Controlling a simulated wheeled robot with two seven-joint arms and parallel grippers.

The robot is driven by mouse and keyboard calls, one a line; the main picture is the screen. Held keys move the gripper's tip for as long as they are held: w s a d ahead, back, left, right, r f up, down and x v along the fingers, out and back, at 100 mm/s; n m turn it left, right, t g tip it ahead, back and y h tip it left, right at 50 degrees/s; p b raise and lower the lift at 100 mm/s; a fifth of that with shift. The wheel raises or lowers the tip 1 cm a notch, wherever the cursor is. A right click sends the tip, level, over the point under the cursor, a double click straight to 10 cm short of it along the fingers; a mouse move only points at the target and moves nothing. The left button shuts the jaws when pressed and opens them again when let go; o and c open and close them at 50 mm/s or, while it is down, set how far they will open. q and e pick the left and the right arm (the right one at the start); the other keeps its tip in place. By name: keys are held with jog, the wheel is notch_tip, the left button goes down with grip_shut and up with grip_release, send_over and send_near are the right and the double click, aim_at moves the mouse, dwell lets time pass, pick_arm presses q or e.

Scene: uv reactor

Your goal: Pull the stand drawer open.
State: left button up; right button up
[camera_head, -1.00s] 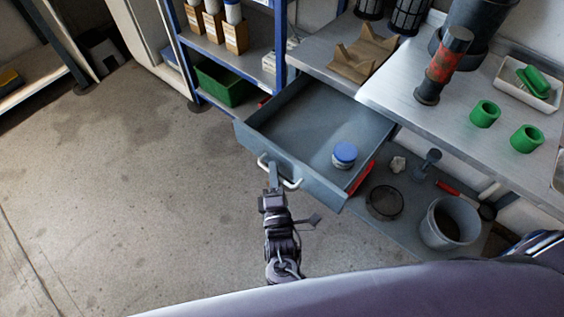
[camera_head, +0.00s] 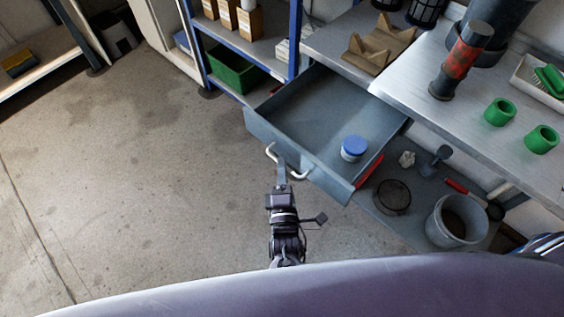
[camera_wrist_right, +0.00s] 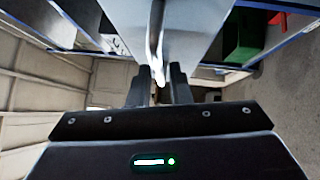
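The stand drawer (camera_head: 300,118) is a grey metal box, pulled well out from under the worktop, with its inside showing. Its pale curved handle (camera_head: 299,175) is on the front panel and also shows in the right wrist view (camera_wrist_right: 156,40). My right gripper (camera_head: 282,168) is at the handle; in the wrist view its two fingers (camera_wrist_right: 160,82) stand on either side of the bar, closed on it. A blue-lidded jar (camera_head: 353,148) stands inside the drawer. My left gripper is not in view.
The steel worktop (camera_head: 440,118) carries green cups (camera_head: 499,112) and a dark red-banded cylinder (camera_head: 462,62). A lower shelf holds a grey bucket (camera_head: 455,222) and a round mesh piece (camera_head: 392,196). A blue shelf rack (camera_head: 295,40) stands behind. Floor at left is clear.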

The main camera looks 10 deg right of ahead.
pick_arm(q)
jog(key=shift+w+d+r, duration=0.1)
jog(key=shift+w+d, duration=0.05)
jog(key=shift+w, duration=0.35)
pick_arm(e)
jog(key=s, duration=0.6)
jog(key=shift+a+f, duration=0.35)
jog(key=shift+f, duration=0.05)
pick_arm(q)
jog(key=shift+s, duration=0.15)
